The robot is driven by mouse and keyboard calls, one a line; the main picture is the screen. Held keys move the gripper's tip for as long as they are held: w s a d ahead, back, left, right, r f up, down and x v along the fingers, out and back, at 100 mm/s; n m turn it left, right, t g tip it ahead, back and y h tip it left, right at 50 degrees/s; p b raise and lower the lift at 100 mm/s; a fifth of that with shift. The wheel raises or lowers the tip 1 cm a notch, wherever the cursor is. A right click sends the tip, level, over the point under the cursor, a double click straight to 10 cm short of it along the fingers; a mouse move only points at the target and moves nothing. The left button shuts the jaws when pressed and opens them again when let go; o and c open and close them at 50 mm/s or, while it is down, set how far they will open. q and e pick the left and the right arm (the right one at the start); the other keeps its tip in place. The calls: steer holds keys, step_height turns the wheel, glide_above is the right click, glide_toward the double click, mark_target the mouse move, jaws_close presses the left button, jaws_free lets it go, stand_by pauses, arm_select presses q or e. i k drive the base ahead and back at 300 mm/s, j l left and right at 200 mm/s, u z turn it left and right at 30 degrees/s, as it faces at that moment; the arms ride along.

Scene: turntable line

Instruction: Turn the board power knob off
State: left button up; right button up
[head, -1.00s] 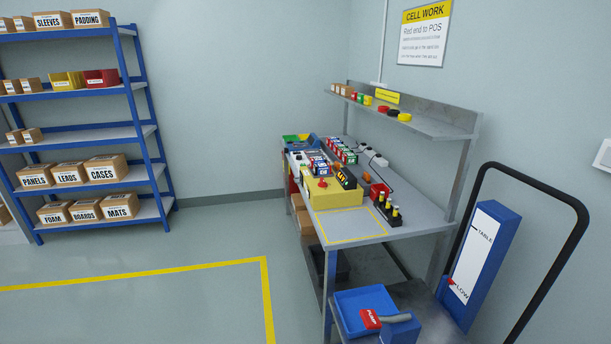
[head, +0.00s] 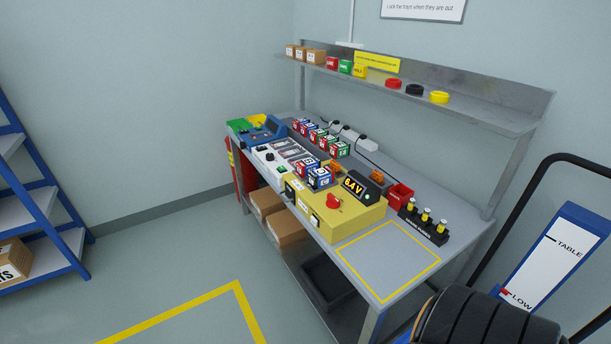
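The yellow power board (head: 360,222) stands on the bench, left of the yellow-outlined square. A red knob (head: 333,202) sits on its top face; its exact pointing direction is too small to tell. A black display (head: 362,187) on the board shows an orange reading of about 6.4 V. A small green light (head: 367,196) glows beside the reading. Neither gripper shows in the head view, so nothing is seen touching the knob.
The bench's yellow-outlined square (head: 388,262) is empty. A shelf (head: 440,90) overhangs the back. Floor at left is open.

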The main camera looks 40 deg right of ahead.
mark_target(332, 201)
steer(key=i+z, duration=0.4)
steer(key=i+j+z, duration=0.25)
steer(key=z, duration=0.2)
steer(key=i+j+z, duration=0.8)
steer(key=k+l, duration=0.05)
steer(key=k, duration=0.05)
